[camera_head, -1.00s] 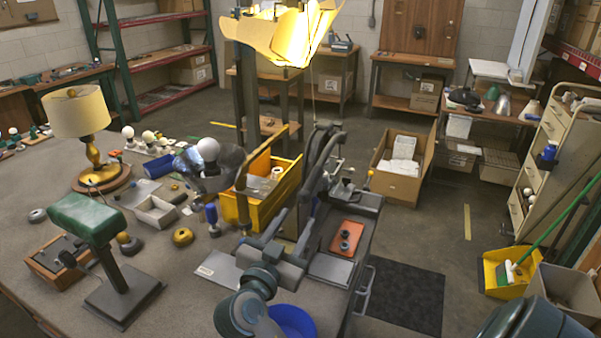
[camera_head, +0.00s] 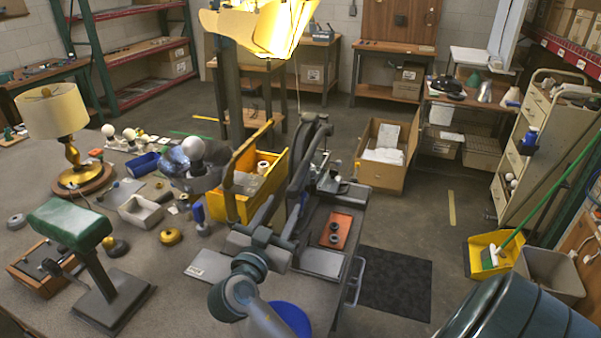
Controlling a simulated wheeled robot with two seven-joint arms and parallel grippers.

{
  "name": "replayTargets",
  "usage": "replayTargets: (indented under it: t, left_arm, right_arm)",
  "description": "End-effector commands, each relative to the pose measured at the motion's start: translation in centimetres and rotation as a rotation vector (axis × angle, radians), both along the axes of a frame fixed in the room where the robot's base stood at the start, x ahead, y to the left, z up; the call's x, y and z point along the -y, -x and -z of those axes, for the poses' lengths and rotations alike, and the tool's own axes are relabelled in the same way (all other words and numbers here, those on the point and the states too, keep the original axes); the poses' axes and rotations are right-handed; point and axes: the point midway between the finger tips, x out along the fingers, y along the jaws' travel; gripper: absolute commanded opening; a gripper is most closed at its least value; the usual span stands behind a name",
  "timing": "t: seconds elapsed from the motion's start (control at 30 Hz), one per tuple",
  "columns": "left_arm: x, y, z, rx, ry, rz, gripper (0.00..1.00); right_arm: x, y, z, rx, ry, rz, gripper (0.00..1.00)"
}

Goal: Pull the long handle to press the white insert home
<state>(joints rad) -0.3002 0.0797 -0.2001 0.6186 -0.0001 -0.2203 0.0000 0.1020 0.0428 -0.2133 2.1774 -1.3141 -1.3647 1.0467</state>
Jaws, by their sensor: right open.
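My right arm rises from the bottom middle in the head view. I cannot make out the long handle separately from the dark gripper parts. I cannot tell whether a finger touches it. The white insert cannot be picked out; the fixture's inside is too small and partly hidden. My left gripper is not in view.
An orange-red tray (camera_head: 337,230) with dark rings lies in front of the fixture. A yellow bin (camera_head: 236,205) stands left of the gripper, near a white bulb (camera_head: 193,148). A lamp (camera_head: 55,115) and green-topped stand (camera_head: 68,222) are farther left. A blue bowl (camera_head: 291,318) lies below the arm.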

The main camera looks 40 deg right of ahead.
Motion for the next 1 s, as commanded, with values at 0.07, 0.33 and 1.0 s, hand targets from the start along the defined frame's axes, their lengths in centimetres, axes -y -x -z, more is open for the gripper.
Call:
replayTargets:
  t: [0.07, 0.33, 1.0]
  left_arm:
    - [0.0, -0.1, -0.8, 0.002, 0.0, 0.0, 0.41]
    - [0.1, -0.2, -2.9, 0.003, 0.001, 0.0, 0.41]
    - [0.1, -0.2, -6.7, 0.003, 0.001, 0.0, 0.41]
  right_arm:
    - [1.1, -0.5, -0.4, -0.002, 0.004, 0.002, 0.41]
    - [5.2, -3.0, -0.5, -0.004, 0.005, 0.002, 0.41]
    - [13.1, -7.6, -0.1, -0.002, 0.001, 0.001, 0.41]
